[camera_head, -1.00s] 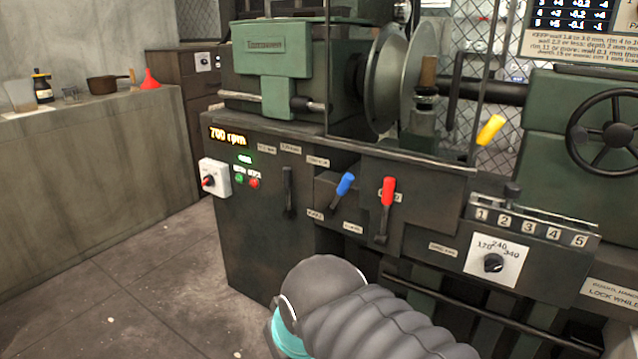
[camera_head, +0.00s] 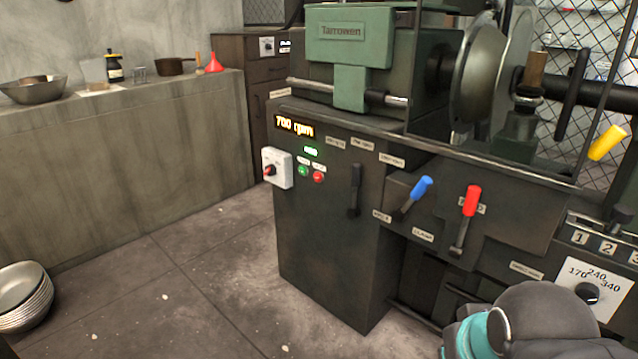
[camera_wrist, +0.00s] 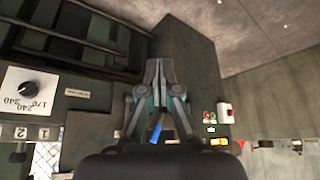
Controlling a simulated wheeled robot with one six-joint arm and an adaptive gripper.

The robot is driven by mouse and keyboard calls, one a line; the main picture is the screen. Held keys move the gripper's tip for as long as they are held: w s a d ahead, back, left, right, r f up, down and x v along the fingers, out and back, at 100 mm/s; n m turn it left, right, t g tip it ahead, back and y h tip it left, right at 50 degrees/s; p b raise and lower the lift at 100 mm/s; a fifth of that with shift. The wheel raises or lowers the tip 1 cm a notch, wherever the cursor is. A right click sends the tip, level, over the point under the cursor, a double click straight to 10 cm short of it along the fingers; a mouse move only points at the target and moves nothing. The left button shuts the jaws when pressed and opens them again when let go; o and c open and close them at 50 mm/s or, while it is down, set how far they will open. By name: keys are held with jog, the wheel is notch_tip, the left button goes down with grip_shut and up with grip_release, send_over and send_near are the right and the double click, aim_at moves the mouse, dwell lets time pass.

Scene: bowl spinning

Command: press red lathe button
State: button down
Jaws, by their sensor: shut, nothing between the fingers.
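The red lathe button (camera_head: 318,177) is a small round button on the dark front panel of the lathe, just right of a green button (camera_head: 303,171). Both sit under a lit green display and the "700 rpm" readout (camera_head: 294,126). In the wrist view, which is upside down, the red button (camera_wrist: 206,114) shows small at right. My gripper (camera_wrist: 158,65) is shut and empty, in front of the lathe and apart from the button. In the head view my arm shows at the lower right, and the fingers are hidden.
A white switch box with a red knob (camera_head: 277,168) sits left of the buttons. A black lever (camera_head: 355,190), a blue-handled lever (camera_head: 421,189) and a red-handled lever (camera_head: 471,201) stand to the right. Stacked bowls (camera_head: 25,295) lie at lower left. The floor before the lathe is clear.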

jog(key=w+a+r+n+t+y+b, duration=0.1)
jog(key=w+a+r+n+t, duration=0.3)
jog(key=w, duration=1.1)
jog(key=w+a+f+n+t+y+b, duration=0.15)
jog(key=w+a+n, duration=0.6)
jog(key=w, duration=0.75)
jog(key=w+a+f+n+t, duration=0.3)
jog(key=w+a+f+n, duration=0.1)
jog(key=w+a, duration=0.3)
jog(key=w+a+f+n+t+b, duration=0.1)
jog(key=w+a+f+n+t, duration=0.2)
jog(key=w+a, duration=0.4)
jog(key=w+f+n, duration=0.1)
jog(key=w, duration=0.2)
jog(key=shift+w+a+f+t, duration=0.25)
jog(key=shift+w+a+t, duration=0.1)
jog(key=shift+w, duration=0.05)
jog(key=shift+w, duration=0.1)
send_near(314, 177)
jog(key=w+a, duration=0.3)
jog(key=shift+w+d, duration=0.5)
jog(key=shift+w, duration=0.3)
jog(key=shift+w+d, duration=0.5)
jog(key=shift+w, duration=0.3)
